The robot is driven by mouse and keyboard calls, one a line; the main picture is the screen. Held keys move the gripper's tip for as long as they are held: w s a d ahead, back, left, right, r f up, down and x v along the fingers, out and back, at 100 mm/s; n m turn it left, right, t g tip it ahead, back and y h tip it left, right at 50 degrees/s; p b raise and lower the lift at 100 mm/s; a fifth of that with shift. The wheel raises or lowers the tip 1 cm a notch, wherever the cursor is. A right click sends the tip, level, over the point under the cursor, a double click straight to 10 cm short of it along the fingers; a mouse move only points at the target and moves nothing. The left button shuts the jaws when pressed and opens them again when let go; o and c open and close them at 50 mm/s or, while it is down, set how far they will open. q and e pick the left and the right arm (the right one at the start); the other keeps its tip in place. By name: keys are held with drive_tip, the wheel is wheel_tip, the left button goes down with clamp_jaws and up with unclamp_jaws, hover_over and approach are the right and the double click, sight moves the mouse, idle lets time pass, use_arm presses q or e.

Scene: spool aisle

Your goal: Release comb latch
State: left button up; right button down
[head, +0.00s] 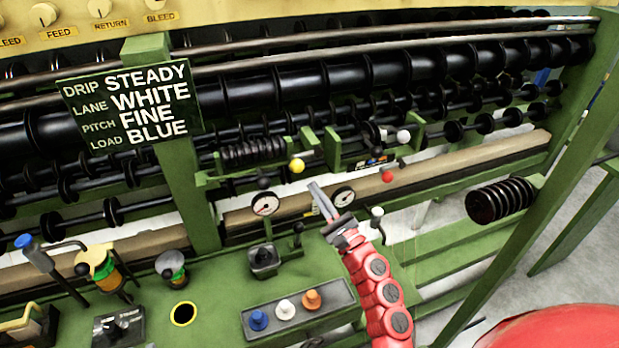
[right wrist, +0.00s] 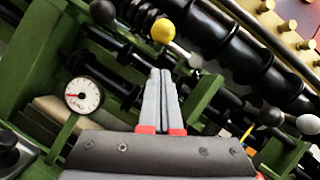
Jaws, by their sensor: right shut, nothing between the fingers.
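No part is labelled as the comb latch, so I cannot tell which one it is. On the green frame behind the bench, a yellow ball knob (head: 297,165) stands beside a black coil (head: 253,152); the knob also shows in the right wrist view (right wrist: 163,31). Further right are a white ball knob (head: 403,136) and a red ball knob (head: 387,176). My right gripper (head: 317,188) is shut and empty, its grey fingers together in the right wrist view (right wrist: 162,80). It points up toward the yellow knob, apparently short of it. My left gripper is out of view.
Two dial gauges (head: 265,205) (head: 343,196) flank my right fingers. A black-based joystick (head: 263,258) and a box with blue, white and orange buttons (head: 303,310) stand on the green bench. A sign (head: 130,100) hangs left. Black rollers (head: 330,78) run behind.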

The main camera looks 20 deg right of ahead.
sight(303, 167)
drive_tip(key=shift+w+a+r+p, duration=0.2)
drive_tip(key=shift+a+r+p, duration=0.15)
drive_tip(key=shift+r, duration=0.35)
drive_tip(key=shift+w+a+r+p, duration=0.2)
drive_tip(key=shift+a+r, duration=0.25)
drive_tip(key=shift+r, duration=0.25)
drive_tip(key=shift+a+r+m+t+h+p, duration=0.15)
drive_tip(key=shift+r+m+t+h+p, duration=0.3)
drive_tip(key=shift+m, duration=0.45)
drive_tip(key=m+h+p, duration=0.1)
drive_tip(key=m, duration=0.1)
drive_tip(key=r+m+h, duration=0.1)
drive_tip(key=m, duration=0.1)
drive_tip(key=r+m+h+p, duration=0.1)
drive_tip(key=m+h, duration=0.1)
drive_tip(key=shift+a+t+p, duration=0.3)
drive_tip(key=shift+t, duration=0.05)
wheel_tip(303, 167, up, 3)
drive_tip(key=m+h+p, duration=0.1)
drive_tip(key=m+h, duration=0.1)
drive_tip(key=m, duration=0.2)
drive_tip(key=m+g+h+p, duration=0.1)
drive_tip(key=m+h, duration=0.2)
drive_tip(key=m, duration=0.2)
drive_tip(key=shift+d+m+p, duration=0.15)
drive_tip(key=shift+m+p, duration=0.15)
drive_tip(key=shift+p, duration=0.05)
drive_tip(key=shift+d+r, duration=0.1)
